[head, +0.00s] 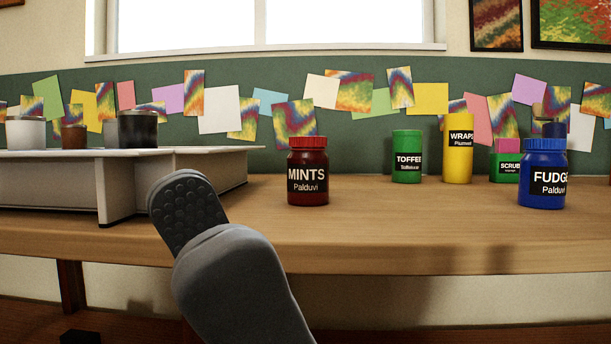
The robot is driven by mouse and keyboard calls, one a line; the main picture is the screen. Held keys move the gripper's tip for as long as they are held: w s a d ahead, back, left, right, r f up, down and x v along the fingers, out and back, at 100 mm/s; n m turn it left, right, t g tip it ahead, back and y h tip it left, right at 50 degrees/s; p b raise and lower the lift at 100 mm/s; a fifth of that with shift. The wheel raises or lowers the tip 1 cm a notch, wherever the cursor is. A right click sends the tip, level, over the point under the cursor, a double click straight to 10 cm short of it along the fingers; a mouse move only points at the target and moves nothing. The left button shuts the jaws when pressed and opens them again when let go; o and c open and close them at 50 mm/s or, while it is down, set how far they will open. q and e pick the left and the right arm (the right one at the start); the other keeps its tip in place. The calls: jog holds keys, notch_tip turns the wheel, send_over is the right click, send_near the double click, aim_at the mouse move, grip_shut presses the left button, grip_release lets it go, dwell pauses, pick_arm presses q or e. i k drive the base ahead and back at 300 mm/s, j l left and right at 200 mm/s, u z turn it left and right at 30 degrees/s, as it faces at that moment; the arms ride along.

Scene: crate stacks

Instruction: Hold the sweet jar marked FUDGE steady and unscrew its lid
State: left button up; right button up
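The FUDGE jar (543,198) is blue with a black label and stands upright on the wooden table at the right of the head view. Its blue lid (545,145) sits on top. My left gripper (187,212) shows at the lower left, in front of the table edge, far to the left of the FUDGE jar and touching no jar that I can see. One grey finger part with a dotted pad shows; whether the gripper is open or shut is unclear. My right gripper is not in view.
A red MINTS jar (308,198) stands between my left gripper and the FUDGE jar. Green TOFFEE (407,141), yellow WRAPS (458,177) and green-pink SCRUB (507,147) containers stand further back. A white raised stand (175,183) with pots fills the left. Table (420,225) front is clear between MINTS and FUDGE.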

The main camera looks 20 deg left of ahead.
aim_at(542, 179)
jog(key=l+u, duration=0.25)
jog(key=l, duration=0.6)
jog(key=l+u, duration=0.25)
jog(key=l, duration=0.65)
